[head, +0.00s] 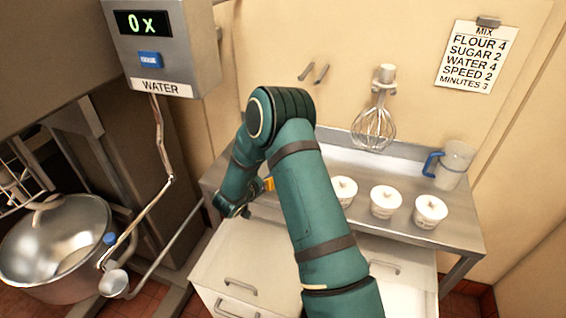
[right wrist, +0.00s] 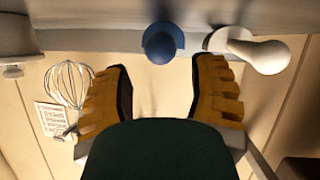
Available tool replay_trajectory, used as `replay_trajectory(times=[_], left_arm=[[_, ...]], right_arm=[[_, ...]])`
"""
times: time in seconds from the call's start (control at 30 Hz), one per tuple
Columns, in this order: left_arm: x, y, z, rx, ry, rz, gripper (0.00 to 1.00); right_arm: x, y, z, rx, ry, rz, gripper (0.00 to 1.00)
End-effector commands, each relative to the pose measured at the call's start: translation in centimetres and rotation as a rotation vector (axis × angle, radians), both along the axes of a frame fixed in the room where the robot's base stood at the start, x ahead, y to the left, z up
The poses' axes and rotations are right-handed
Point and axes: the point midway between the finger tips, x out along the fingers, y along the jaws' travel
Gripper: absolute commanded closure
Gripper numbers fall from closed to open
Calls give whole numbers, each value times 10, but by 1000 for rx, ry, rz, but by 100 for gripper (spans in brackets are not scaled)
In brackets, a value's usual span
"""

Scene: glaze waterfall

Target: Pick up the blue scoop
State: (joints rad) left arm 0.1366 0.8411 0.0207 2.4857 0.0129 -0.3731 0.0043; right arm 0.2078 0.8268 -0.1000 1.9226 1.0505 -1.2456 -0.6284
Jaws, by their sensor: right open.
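The blue scoop (right wrist: 163,43) shows in the right wrist view as a rounded blue shape at the top middle, by the edge of the counter. In the head view my right arm hides that spot. My right gripper (right wrist: 162,75) is open, with its orange fingers spread either side of the line to the scoop. The scoop is beyond the fingertips, and nothing shows between them. In the head view only a bit of an orange finger (head: 268,184) shows beside the arm, over the left part of the counter. My left gripper is not in view.
A white rounded object (right wrist: 258,52) lies close beside the scoop. White tubs (head: 386,201) and a jug with a blue handle (head: 455,165) stand on the steel counter (head: 455,232). A whisk (head: 374,125) hangs on the wall. A large metal bowl (head: 55,245) is at the left.

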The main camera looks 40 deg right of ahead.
Motion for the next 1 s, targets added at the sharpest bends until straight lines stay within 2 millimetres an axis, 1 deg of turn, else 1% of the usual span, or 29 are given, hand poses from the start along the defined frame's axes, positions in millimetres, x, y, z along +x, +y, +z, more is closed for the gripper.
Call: replay_trajectory(times=[0.03,0.1,0.27,0.47,0.6,0.87,0.9,0.97,1.0], left_arm=[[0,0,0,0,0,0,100],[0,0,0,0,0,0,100],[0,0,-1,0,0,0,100],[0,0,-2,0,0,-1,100],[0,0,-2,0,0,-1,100],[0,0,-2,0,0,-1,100],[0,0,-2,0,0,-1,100],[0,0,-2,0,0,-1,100],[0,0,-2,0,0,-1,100]], right_arm=[[2,-6,-3,0,0,-1,42],[4,-10,-5,-1,0,1,42],[7,-18,-9,0,1,0,42],[16,-40,-25,1,1,-1,42],[21,-53,-30,1,-1,2,42],[22,-56,-31,1,0,3,42],[22,-56,-31,1,0,3,40],[22,-56,-31,1,0,3,61],[22,-55,-31,1,0,3,75]])
